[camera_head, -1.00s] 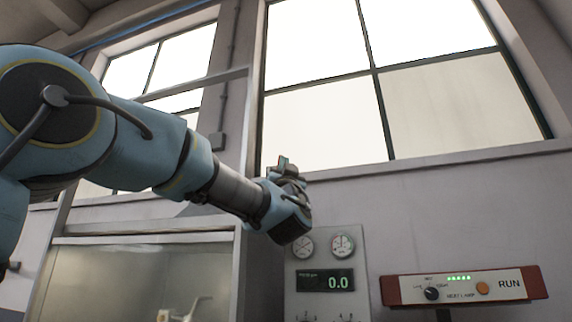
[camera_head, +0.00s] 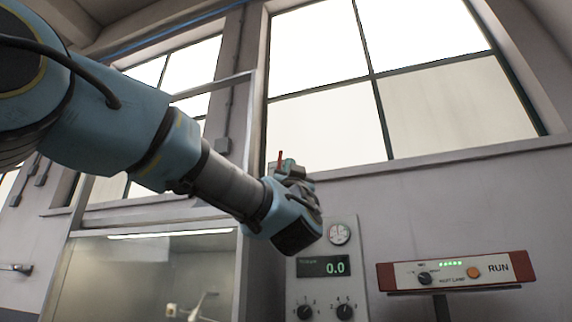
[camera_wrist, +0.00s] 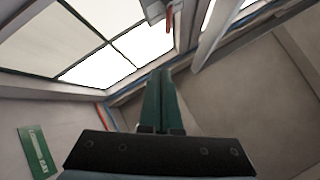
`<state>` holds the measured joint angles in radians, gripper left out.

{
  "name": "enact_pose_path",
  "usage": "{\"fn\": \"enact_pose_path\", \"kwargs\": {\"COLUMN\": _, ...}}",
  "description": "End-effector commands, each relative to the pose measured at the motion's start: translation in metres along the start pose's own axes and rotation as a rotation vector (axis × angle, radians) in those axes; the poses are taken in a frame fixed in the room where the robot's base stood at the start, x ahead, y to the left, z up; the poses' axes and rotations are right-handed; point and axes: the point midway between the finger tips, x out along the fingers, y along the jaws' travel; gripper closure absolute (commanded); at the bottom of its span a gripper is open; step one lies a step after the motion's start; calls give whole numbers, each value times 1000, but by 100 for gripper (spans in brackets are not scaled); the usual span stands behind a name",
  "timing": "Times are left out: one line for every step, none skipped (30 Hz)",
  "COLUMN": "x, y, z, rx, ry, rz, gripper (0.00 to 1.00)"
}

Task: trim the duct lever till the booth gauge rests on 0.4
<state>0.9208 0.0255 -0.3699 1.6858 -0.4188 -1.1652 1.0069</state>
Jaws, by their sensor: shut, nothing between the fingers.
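In the head view my gripper (camera_head: 290,166) is small and partly hidden by my wrist. A round dial (camera_head: 340,233) sits on the grey wall panel; its needle is too small to read. The digital display (camera_head: 323,266) below it reads 0.0.
Two black knobs (camera_head: 345,312) sit low on the panel. A red-edged RUN box (camera_head: 455,271) stands to the right. A glazed booth (camera_head: 150,275) is at lower left. A green sign (camera_wrist: 37,152) is on the wall in the wrist view.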

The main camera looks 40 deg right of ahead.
Motion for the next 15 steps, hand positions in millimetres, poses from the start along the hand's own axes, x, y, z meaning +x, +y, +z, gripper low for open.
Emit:
{"fn": "enact_pose_path", "kwargs": {"x": 6, "y": -4, "z": 1, "rx": -24, "ry": -14, "rz": 6, "gripper": 100}}
{"fn": "enact_pose_path", "kwargs": {"x": 11, "y": -6, "z": 4, "rx": -47, "ry": -29, "rz": 13, "gripper": 100}}
{"fn": "enact_pose_path", "kwargs": {"x": 19, "y": -10, "z": 8, "rx": -90, "ry": -57, "rz": 25, "gripper": 100}}
{"fn": "enact_pose_path", "kwargs": {"x": 26, "y": -14, "z": 12, "rx": -130, "ry": -82, "rz": 36, "gripper": 100}}
{"fn": "enact_pose_path", "kwargs": {"x": 34, "y": -18, "z": 16, "rx": -176, "ry": -112, "rz": 48, "gripper": 100}}
{"fn": "enact_pose_path", "kwargs": {"x": 45, "y": -24, "z": 23, "rx": -249, "ry": -158, "rz": 62, "gripper": 100}}
{"fn": "enact_pose_path", "kwargs": {"x": 53, "y": -29, "z": 28, "rx": -309, "ry": -195, "rz": 73, "gripper": 100}}
{"fn": "enact_pose_path", "kwargs": {"x": 61, "y": -35, "z": 32, "rx": -373, "ry": -235, "rz": 81, "gripper": 100}}
{"fn": "enact_pose_path", "kwargs": {"x": 70, "y": -42, "z": 38, "rx": -461, "ry": -288, "rz": 90, "gripper": 100}}
{"fn": "enact_pose_path", "kwargs": {"x": 77, "y": -48, "z": 41, "rx": -527, "ry": -327, "rz": 95, "gripper": 100}}
{"fn": "enact_pose_path", "kwargs": {"x": 82, "y": -54, "z": 44, "rx": -594, "ry": -367, "rz": 98, "gripper": 100}}
{"fn": "enact_pose_path", "kwargs": {"x": 89, "y": -61, "z": 47, "rx": -683, "ry": -421, "rz": 100, "gripper": 100}}
{"fn": "enact_pose_path", "kwargs": {"x": 93, "y": -67, "z": 49, "rx": -752, "ry": -462, "rz": 100, "gripper": 100}}
{"fn": "enact_pose_path", "kwargs": {"x": 97, "y": -73, "z": 50, "rx": -819, "ry": -502, "rz": 98, "gripper": 100}}
{"fn": "enact_pose_path", "kwargs": {"x": 101, "y": -81, "z": 50, "rx": -912, "ry": -556, "rz": 94, "gripper": 100}}
